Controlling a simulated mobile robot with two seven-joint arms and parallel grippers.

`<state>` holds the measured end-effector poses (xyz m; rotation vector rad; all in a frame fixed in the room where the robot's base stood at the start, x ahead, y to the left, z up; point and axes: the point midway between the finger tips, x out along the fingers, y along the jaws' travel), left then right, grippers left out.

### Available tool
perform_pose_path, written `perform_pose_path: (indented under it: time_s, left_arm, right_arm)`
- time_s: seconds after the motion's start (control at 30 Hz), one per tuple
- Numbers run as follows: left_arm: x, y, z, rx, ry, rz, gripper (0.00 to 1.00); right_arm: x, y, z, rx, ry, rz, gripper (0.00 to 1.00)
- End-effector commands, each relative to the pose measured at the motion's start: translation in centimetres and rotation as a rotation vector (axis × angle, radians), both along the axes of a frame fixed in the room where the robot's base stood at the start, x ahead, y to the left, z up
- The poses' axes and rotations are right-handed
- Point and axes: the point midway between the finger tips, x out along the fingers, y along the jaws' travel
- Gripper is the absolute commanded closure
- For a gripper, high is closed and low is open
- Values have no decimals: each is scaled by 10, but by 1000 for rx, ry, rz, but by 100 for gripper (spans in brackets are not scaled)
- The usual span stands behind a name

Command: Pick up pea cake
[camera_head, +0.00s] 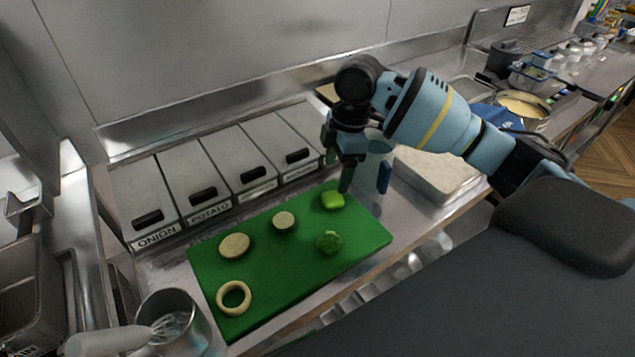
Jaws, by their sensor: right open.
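Two green pieces lie on the green cutting board (290,273). One is a round, textured, darker green patty (329,243) near the board's front right, which looks like the pea cake. The other is a bright, smooth green block (332,201) at the back right; I cannot tell for certain which is the pea cake. My right gripper (364,182) is open and points down beside the board's back right corner. One finger is close above and right of the bright green block. Nothing shows between the fingers. My left gripper is not in view.
Also on the board are two pale round slices (234,245) (284,220) and an onion ring (234,298). Lidded bins (207,180) line the back. A metal pot (174,318) with a whisk stands front left. A pale slab (437,174) lies right of the gripper.

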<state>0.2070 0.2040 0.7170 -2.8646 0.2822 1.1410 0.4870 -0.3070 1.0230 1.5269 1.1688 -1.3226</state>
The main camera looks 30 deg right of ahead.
Motion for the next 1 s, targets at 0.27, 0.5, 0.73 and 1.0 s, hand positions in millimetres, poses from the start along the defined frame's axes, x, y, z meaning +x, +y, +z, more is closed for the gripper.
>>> perform_pose_path:
  time_s: [0.27,0.5,0.73,1.0]
  left_arm:
    - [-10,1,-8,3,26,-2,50]
    - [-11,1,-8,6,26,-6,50]
    - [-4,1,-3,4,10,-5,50]
    - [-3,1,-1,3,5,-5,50]
  right_arm:
    - [0,0,-4,-1,1,0,29]
    - [1,3,-26,-2,2,-1,29]
    - [2,3,-35,-1,2,-2,29]
    - [4,5,-71,0,1,-1,29]
